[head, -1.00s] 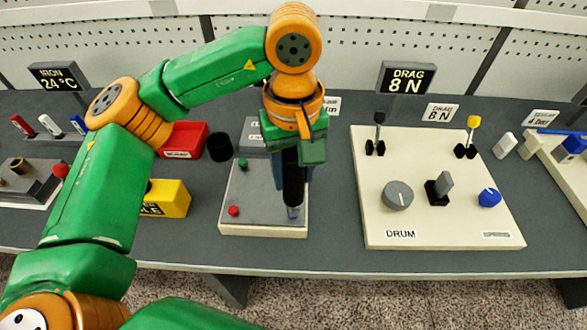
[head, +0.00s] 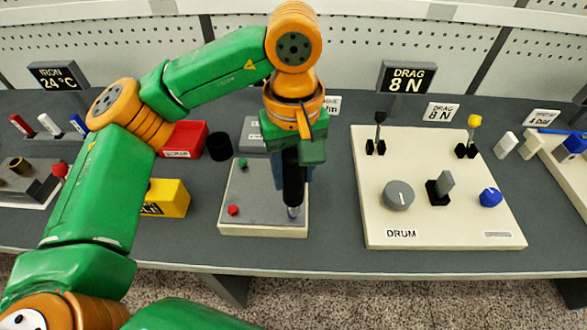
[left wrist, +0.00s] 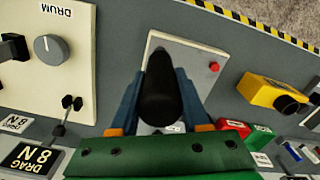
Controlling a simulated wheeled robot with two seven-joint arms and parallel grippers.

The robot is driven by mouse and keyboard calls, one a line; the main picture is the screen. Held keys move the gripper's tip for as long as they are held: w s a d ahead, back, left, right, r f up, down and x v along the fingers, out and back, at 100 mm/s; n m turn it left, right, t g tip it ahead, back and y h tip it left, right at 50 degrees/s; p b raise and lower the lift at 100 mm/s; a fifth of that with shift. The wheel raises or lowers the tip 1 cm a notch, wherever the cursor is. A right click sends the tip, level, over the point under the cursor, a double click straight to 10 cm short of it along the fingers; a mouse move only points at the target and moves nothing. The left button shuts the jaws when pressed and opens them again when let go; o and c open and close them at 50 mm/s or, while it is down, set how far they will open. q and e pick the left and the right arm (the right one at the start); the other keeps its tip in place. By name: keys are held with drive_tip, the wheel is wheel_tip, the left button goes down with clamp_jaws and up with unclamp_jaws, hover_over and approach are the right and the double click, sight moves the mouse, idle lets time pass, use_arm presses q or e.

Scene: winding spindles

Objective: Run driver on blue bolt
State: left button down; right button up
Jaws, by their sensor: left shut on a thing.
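My left gripper (head: 293,178) is shut on a black driver (head: 293,190), which it holds upright over the front right corner of a small pale board (head: 262,229) with a grey top. The driver's tip is at or just above that corner, where a small bluish piece shows; I cannot tell whether they touch. The board also carries a red bolt (head: 233,210) at front left and a green bolt (head: 242,163) at back left. In the left wrist view the driver (left wrist: 160,95) stands between the fingers and hides the spot under it. My right gripper is not in view.
The cream drum panel (head: 440,234) with knobs and levers is to the right. Bare table lies between board and panel.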

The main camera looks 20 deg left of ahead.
sight(294, 153)
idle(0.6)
use_arm(q)
wheel_tip(294, 153, up, 7)
drive_tip(key=p, duration=0.6)
idle(0.4)
